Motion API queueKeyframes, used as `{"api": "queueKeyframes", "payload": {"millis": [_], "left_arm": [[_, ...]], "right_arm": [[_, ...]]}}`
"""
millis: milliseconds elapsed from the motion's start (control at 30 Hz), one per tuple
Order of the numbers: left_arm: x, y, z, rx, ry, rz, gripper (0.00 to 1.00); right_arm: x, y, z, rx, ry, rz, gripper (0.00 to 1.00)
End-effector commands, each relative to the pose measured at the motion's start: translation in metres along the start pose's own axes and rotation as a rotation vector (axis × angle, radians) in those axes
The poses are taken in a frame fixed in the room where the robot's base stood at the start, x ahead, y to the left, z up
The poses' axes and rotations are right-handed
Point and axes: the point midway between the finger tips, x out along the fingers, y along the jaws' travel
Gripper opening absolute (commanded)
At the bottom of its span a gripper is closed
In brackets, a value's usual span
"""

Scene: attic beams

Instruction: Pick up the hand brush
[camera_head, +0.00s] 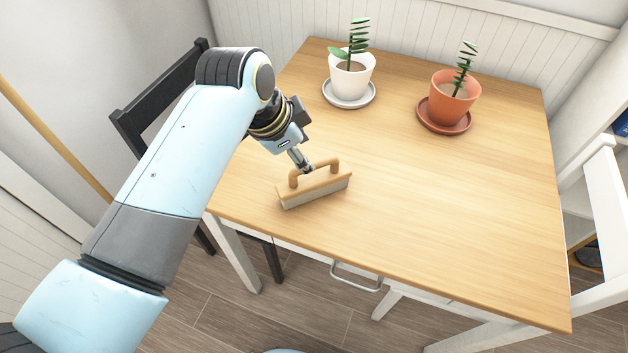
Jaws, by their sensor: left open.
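The hand brush (315,188) stands on the left part of the wooden table (430,190). It has a long wooden back, an arched wooden handle on top and pale bristles facing down. My left gripper (303,163) is just above and behind the brush, with its fingertips close to the handle. The left gripper is open. Whether the fingertips touch the handle or straddle it cannot be made out. My right gripper is not in view.
A white pot with a plant (350,75) on a grey saucer and a terracotta pot (452,100) on its saucer stand towards the back. A dark chair (165,105) is at the left, a white chair (605,190) at the right. The table's middle and front are clear.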

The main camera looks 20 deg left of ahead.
Motion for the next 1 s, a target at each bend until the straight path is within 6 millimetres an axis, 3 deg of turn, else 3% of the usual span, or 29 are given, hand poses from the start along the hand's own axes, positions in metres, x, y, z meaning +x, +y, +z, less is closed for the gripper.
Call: {"api": "queueKeyframes", "payload": {"millis": [267,500,800,1000], "left_arm": [[0.028,0.002,-0.002,-0.001,0.000,0.000,0.44],[0.064,0.005,-0.004,-0.001,-0.001,-0.001,0.44],[0.070,0.005,-0.004,-0.002,0.000,-0.002,0.44],[0.070,0.005,-0.004,-0.003,0.000,-0.002,0.19]], "right_arm": [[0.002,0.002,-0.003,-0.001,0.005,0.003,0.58],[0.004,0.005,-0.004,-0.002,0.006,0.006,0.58],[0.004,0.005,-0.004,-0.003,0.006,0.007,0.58],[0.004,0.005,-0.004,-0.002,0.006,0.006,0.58]]}}
